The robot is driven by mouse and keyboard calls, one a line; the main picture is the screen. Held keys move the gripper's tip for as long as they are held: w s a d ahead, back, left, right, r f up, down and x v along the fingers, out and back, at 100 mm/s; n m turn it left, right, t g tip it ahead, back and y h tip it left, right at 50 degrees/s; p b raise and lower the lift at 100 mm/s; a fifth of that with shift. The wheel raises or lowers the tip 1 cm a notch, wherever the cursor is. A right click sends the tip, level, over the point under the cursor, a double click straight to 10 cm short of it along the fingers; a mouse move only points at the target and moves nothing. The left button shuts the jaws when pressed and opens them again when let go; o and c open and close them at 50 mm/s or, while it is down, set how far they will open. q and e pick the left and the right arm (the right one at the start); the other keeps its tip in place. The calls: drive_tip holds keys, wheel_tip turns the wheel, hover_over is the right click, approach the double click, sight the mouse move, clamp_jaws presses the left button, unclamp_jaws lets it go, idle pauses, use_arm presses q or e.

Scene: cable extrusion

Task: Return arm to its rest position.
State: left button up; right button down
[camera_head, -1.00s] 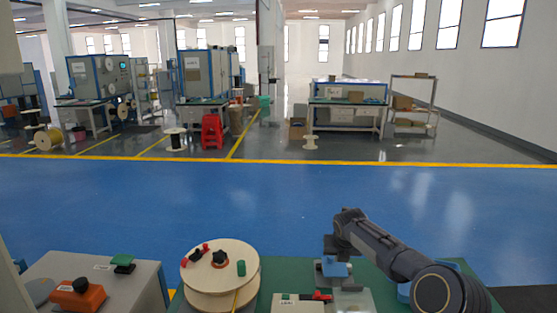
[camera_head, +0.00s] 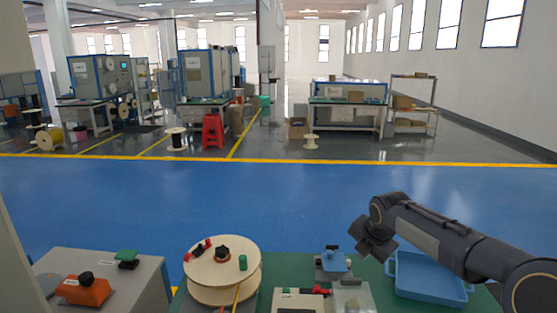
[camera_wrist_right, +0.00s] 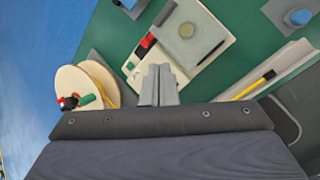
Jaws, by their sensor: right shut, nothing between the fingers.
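My right arm comes in from the right in the head view, and its gripper (camera_head: 372,243) is in the air above the green table, left of the blue tray. In the right wrist view the two grey fingers of my right gripper (camera_wrist_right: 158,72) are together with nothing between them. Beyond the fingers lies a pale device (camera_wrist_right: 185,45) with a red part and a clear plate. My left gripper does not show in either view.
A wooden cable spool (camera_head: 222,262) with red, black and green parts stands at the table's left. A blue tray (camera_head: 428,292) lies under my right forearm. A blue-topped fixture (camera_head: 334,262) stands at the middle. A grey cabinet (camera_head: 145,280) with an orange part (camera_head: 85,290) is at the left.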

drive_tip(key=s+d+r+m+y, duration=0.1)
drive_tip(key=s+r+m, duration=0.1)
drive_tip(key=s+m, duration=0.6)
drive_tip(key=s+d+r+m, duration=0.25)
drive_tip(key=s+m, duration=0.25)
drive_tip(key=s, duration=0.7)
drive_tip(key=s+a+f+m+y, duration=0.1)
drive_tip(key=s+a+f+m, duration=0.1)
drive_tip(key=s+m, duration=0.5)
drive_tip(key=s+a+f+m+y, duration=0.1)
drive_tip(key=s+a+f+m, duration=0.2)
drive_tip(key=s+m, duration=0.4)
drive_tip(key=s+f, duration=0.1)
drive_tip(key=s, duration=0.4)
drive_tip(key=shift+s+f+m, duration=0.35)
drive_tip(key=shift+s+m, duration=0.05)
